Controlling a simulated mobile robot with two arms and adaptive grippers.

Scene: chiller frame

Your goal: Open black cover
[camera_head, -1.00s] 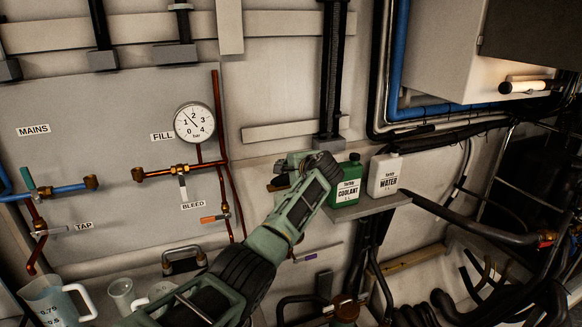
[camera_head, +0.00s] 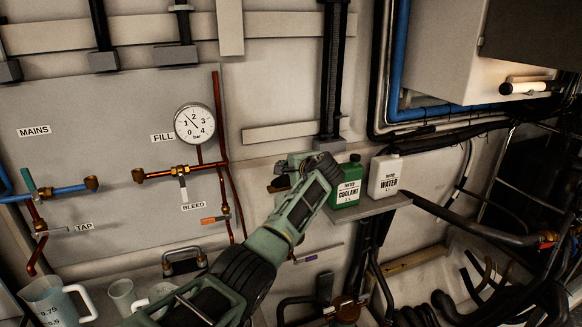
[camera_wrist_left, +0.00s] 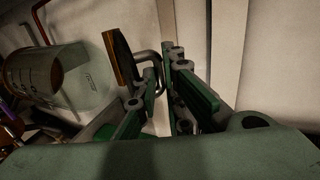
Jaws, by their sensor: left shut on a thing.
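My left gripper (camera_head: 287,174) reaches up from the bottom to the wall, left of the green coolant bottle. A brown block with a black edge (camera_wrist_left: 121,62) sits beside the handle. The fingers and arm hide much of the held part in the head view. I cannot tell for sure whether it belongs to the black cover. A dark panel (camera_head: 532,36) is on the grey box at the upper right. My right gripper does not show.
The coolant bottle (camera_head: 347,184) and white water bottle (camera_head: 385,176) stand on a small shelf (camera_head: 372,208) close right of my gripper. A pressure gauge (camera_head: 195,123) and copper pipes are to the left. A measuring jug (camera_head: 52,303) is at the lower left. Black hoses crowd the lower right.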

